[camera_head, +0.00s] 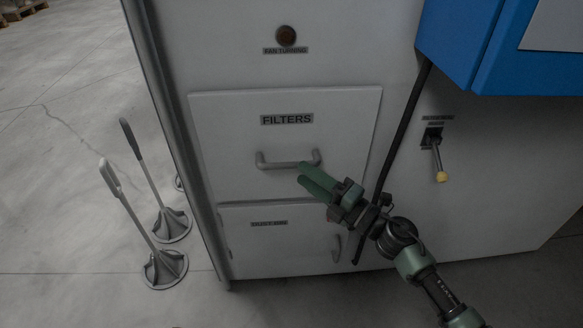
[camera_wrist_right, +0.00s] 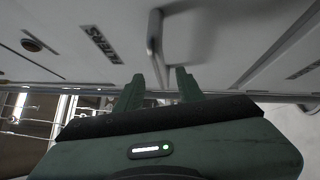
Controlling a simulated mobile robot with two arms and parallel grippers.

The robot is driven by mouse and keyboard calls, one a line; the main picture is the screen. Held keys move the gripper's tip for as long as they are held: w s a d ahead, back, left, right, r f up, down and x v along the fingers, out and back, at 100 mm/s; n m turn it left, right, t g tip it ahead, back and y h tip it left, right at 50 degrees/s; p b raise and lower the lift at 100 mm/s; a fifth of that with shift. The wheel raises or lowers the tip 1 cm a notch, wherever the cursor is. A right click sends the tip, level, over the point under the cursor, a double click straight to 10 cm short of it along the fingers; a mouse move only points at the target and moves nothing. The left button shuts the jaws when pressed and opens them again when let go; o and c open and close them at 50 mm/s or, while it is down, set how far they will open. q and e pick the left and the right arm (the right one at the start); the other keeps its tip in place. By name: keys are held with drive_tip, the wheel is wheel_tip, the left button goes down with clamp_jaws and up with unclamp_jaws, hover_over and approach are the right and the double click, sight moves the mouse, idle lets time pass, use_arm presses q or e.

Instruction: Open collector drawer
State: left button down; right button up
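The filters drawer front (camera_head: 225,130) is a pale grey panel labelled FILTERS, and it looks shut or nearly so. Its grey bar handle (camera_head: 275,165) runs across the panel below the label. My right gripper (camera_head: 304,174) has green fingers that reach up to the right end of the handle in the head view. In the right wrist view the handle (camera_wrist_right: 154,38) lies just past the tips of the right gripper (camera_wrist_right: 161,76), in line with the gap. The fingers are apart with nothing gripped. Contact cannot be told. My left gripper is not in view.
Below is a dust bin door (camera_head: 270,250) with a small handle. A blue box (camera_head: 470,45) juts out at upper right, with a black cable (camera_head: 402,125) below. A yellow-tipped lever (camera_head: 438,160) is at right. Two long-handled tools (camera_head: 165,268) stand on the floor left.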

sight(291, 165)
drive_tip(key=x, duration=0.5)
drive_tip(key=shift+w+a, duration=0.15)
drive_tip(key=shift+a, duration=0.05)
clamp_jaws()
idle(1.2)
